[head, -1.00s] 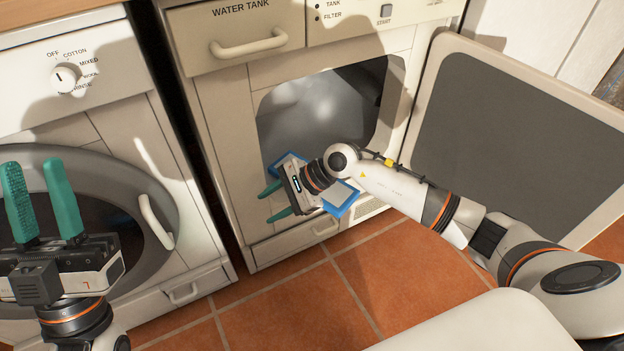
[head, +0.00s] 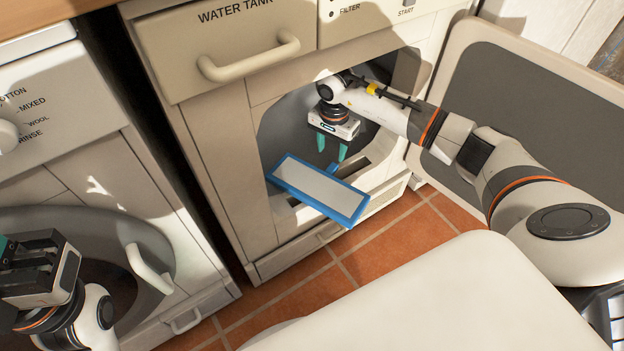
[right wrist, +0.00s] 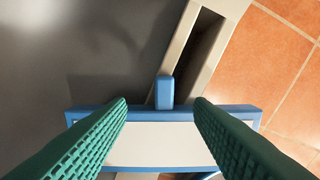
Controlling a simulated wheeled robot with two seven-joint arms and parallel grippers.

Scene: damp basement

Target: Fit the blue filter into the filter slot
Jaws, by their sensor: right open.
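The blue filter (head: 318,188), a blue frame around a pale panel, lies across the sill of the dryer's opening, its near end jutting past the front. Its small blue tab (right wrist: 166,92) faces into the opening. My right gripper (head: 332,150) is open and empty, fingers pointing down just beyond the filter. In the right wrist view the tab shows between the green fingers (right wrist: 161,103), with no grip on it. The filter slot (right wrist: 203,45) is a dark, narrow recess in the pale sill, partly covered by the filter. My left gripper (head: 8,248) is cut off at the left edge.
The opened dryer door (head: 530,110) stands to the right, close to my right arm. The water tank drawer (head: 225,45) is above the opening. A washing machine (head: 75,180) stands at the left. The tiled floor (head: 400,240) in front is clear.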

